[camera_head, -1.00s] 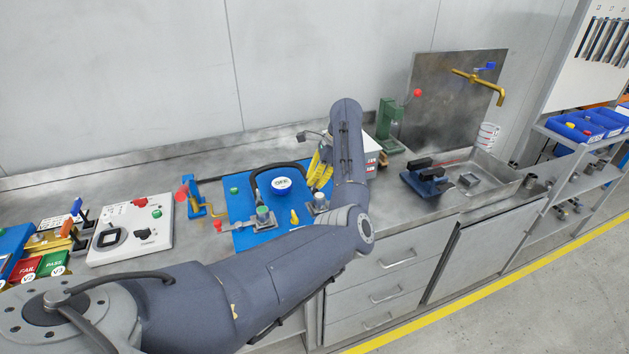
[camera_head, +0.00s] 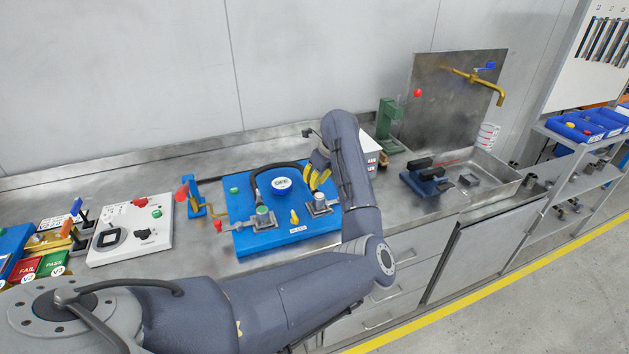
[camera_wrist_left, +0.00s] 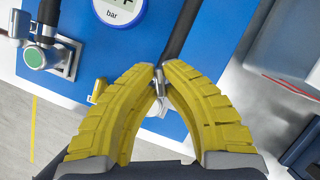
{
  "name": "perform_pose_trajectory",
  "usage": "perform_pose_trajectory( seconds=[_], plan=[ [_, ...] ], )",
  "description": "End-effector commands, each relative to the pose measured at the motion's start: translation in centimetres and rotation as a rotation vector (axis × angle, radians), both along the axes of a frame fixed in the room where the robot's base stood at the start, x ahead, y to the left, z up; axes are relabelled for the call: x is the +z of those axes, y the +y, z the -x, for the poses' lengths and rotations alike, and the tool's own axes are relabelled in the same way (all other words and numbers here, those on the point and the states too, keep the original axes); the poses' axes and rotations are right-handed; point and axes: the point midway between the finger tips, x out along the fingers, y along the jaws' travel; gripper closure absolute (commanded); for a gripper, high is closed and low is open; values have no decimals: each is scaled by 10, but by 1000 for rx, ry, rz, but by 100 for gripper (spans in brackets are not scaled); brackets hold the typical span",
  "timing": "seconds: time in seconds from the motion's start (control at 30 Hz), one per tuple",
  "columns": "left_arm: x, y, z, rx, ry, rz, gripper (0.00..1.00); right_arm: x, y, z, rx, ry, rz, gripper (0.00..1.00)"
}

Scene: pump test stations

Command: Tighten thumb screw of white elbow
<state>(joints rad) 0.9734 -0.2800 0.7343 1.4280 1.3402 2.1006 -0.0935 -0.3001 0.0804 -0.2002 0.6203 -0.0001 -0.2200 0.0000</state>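The yellow fingers of my left gripper (camera_head: 318,170) point down over the right part of the blue test panel (camera_head: 270,238). Below them in the head view is a clamped fitting with a pale top (camera_head: 319,204); I cannot make out its thumb screw or confirm it is the white elbow. In the left wrist view the fingertips (camera_wrist_left: 160,68) are close together, with a small silver metal piece (camera_wrist_left: 160,97) showing between the fingers. Whether they grip it is unclear. A black hose (camera_wrist_left: 182,28) runs down to the tips. My right gripper is not in view.
The panel also bears a round gauge (camera_head: 282,185), a green-topped fitting (camera_head: 263,213) and a yellow lever (camera_head: 294,217). A white box (camera_head: 368,150) stands just behind my left forearm. A white control box (camera_head: 130,232) is left of the panel. Bare bench lies behind the panel.

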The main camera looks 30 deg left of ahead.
Motion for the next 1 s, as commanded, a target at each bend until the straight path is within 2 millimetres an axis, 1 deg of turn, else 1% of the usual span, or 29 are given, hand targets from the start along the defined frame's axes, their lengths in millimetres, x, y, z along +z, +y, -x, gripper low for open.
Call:
perform_pose_trajectory(
  seconds=[0.2, 0.5, 0.7, 1.0],
  plan=[
    [-1, 0, 1, -189, 1, 0, 100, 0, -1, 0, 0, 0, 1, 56],
    [0, 0, 0, -389, 0, 0, 100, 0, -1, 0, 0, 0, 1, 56],
    [0, 0, 0, -467, 0, 0, 100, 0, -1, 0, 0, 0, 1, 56],
    [0, 0, 0, -511, 1, 1, 100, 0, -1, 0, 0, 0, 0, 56]
  ],
)
